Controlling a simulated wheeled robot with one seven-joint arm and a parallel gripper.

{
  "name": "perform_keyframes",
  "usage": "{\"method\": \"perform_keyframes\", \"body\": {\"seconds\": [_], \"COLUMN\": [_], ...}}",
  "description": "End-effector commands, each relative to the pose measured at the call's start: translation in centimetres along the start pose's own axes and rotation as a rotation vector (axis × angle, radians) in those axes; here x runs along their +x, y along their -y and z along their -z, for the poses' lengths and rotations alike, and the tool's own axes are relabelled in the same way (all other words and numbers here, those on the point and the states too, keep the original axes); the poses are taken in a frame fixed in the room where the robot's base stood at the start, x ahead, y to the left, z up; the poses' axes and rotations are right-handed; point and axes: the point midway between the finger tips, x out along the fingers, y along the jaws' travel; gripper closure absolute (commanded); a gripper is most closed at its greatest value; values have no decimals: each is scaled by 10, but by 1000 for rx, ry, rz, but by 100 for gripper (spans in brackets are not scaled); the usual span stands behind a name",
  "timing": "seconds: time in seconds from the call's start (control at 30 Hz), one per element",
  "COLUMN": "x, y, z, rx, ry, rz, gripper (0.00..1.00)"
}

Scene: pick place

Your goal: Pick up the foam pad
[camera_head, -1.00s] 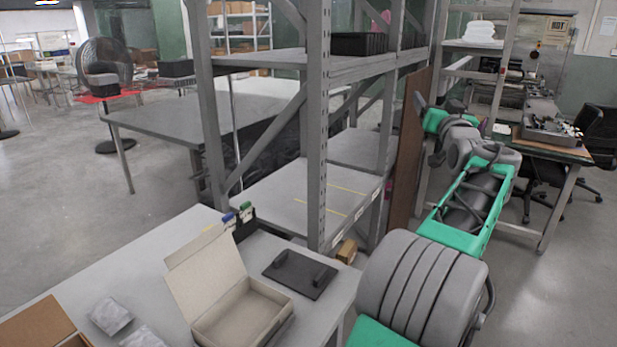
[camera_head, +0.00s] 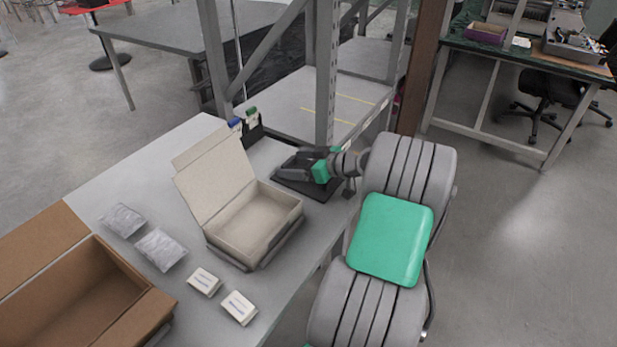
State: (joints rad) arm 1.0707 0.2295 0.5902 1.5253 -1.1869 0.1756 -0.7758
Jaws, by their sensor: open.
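A flat dark pad with raised ends, which looks like the foam pad (camera_head: 325,192), lies on the grey table near its right edge, just right of the open beige carton. My gripper (camera_head: 283,170) is over the pad, its fingers pointing left. It is open, with nothing visibly held. The gripper and wrist hide much of the pad, and I cannot tell whether the fingers touch it.
The open beige carton (camera_head: 285,212) stands left of the pad. Two plastic-wrapped packs (camera_head: 160,249), two small white boxes (camera_head: 239,307) and an open brown box (camera_head: 148,318) are further left. A metal rack post (camera_head: 327,75) rises behind; a dark holder (camera_head: 252,131) stands nearby.

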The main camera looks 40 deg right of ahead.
Motion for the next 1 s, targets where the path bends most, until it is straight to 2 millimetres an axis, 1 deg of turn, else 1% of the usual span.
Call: {"method": "perform_keyframes", "body": {"seconds": [0.07, 0.27, 1.0], "x": [6, 6, 6], "y": [0, -1, -1], "z": [0, 0, 0], "rx": [-2, -1, -1], "ry": [1, 0, 0], "rz": [-1, -3, -3], "gripper": [20, 20, 81]}}
